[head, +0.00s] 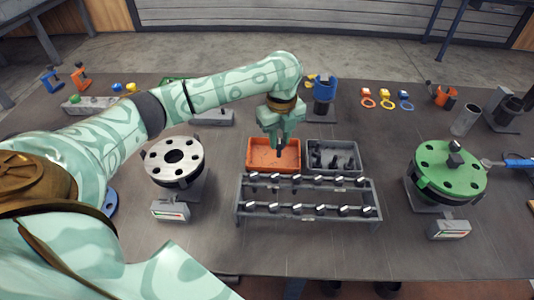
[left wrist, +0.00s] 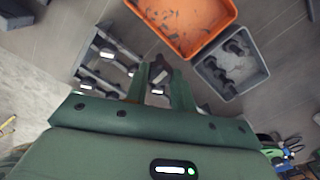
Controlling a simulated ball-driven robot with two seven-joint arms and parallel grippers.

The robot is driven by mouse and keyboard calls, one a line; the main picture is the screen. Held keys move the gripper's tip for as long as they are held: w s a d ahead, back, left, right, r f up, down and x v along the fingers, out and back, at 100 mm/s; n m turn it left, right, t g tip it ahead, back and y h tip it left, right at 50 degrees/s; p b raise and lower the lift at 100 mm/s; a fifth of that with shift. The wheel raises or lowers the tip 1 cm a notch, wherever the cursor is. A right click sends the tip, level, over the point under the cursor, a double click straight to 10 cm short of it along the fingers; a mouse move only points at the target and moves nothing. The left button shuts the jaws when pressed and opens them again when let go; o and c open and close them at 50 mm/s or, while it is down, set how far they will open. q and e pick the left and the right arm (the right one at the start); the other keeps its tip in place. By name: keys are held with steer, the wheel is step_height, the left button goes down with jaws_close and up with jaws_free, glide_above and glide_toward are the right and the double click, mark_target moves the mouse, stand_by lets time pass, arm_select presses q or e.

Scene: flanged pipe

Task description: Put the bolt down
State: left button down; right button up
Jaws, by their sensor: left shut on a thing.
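My left gripper (head: 280,146) hangs over the orange tray (head: 259,165), near its right side, just behind the bolt rack (head: 310,211). In the left wrist view its two fingers (left wrist: 158,88) are shut on a dark bolt (left wrist: 160,69) with a lighter end face. In the head view the bolt is mostly hidden by the fingers. The orange tray (left wrist: 183,44) also shows in the left wrist view and looks empty. The rack carries several bolts in two rows. My right gripper is not in view.
A grey tray (head: 348,145) with dark parts stands right of the orange one. A grey flanged pipe (head: 176,158) is at left, a green flange (head: 452,172) with a dark nut-like piece on top at right. Blue, orange and yellow tools line the back.

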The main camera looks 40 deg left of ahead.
arm_select(q)
steer(key=a+f+b, duration=0.1)
steer(key=a+f, duration=0.1)
steer(key=f, duration=0.1)
steer(key=w+a+f+b, duration=0.1)
steer(key=a+f+b, duration=0.1)
steer(key=f, duration=0.1)
steer(key=a+f+b, duration=0.2)
steer(key=f, duration=0.1)
steer(key=shift+w+a+f, duration=0.15)
steer(key=shift+a+f, duration=0.05)
steer(key=shift+f, duration=0.1)
steer(key=shift+w+f+b, duration=0.1)
steer(key=shift+f+b, duration=0.2)
steer(key=shift+b, duration=0.1)
steer(key=shift+r, duration=0.2)
steer(key=shift+f, duration=0.1)
steer(key=c, duration=1.2)
jaws_free()
steer(key=shift+o, duration=0.2)
